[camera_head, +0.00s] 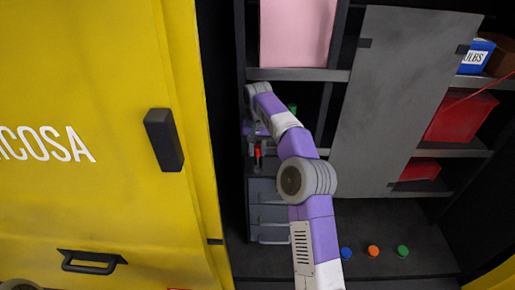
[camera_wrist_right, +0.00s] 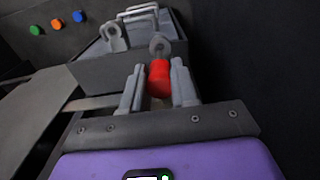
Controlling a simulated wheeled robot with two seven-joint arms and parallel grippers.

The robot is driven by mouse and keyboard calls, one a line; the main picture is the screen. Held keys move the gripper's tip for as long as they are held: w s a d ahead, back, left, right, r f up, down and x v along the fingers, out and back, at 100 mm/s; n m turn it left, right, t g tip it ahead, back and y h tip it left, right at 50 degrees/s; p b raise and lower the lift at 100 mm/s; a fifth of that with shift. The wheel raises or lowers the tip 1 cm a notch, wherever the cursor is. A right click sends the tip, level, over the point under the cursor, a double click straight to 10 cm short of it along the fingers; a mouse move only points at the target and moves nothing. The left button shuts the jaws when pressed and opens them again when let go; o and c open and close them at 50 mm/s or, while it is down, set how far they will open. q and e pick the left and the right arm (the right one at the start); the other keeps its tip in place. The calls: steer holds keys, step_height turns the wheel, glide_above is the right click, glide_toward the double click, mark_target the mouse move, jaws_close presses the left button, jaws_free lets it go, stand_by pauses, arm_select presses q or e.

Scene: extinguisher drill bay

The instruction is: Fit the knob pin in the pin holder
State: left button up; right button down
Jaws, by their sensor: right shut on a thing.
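The red knob of the knob pin (camera_wrist_right: 159,78) is between the two grey fingers of my right gripper (camera_wrist_right: 157,73), which is shut on it. In the head view my right gripper (camera_head: 257,148) is by the grey drawer unit, and the red knob (camera_head: 257,153) shows small there. In the right wrist view a grey tab with a round hole (camera_wrist_right: 160,46) stands just beyond the knob. A similar holed tab (camera_wrist_right: 113,38) stands to its left. I cannot tell which is the pin holder, or whether the pin is in a hole; the knob hides its shaft. My left gripper is out of view.
The grey drawer unit (camera_head: 265,205) has several bar handles. A yellow cabinet door (camera_head: 90,210) is at left, a grey panel (camera_head: 405,95) at right. Red bins (camera_head: 460,118) sit on shelves. Blue (camera_head: 346,253), orange (camera_head: 373,250) and green (camera_head: 402,250) buttons are lower right.

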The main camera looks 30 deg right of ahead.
steer(key=shift+f+b, duration=1.8)
steer(key=shift+f, duration=1.1)
steer(key=c, duration=0.8)
jaws_free()
steer(key=shift+r, duration=0.1)
step_height(320, 180, up, 8)
steer(key=p, duration=0.2)
steer(key=shift+f+p, duration=0.25)
steer(key=shift+p, duration=0.05)
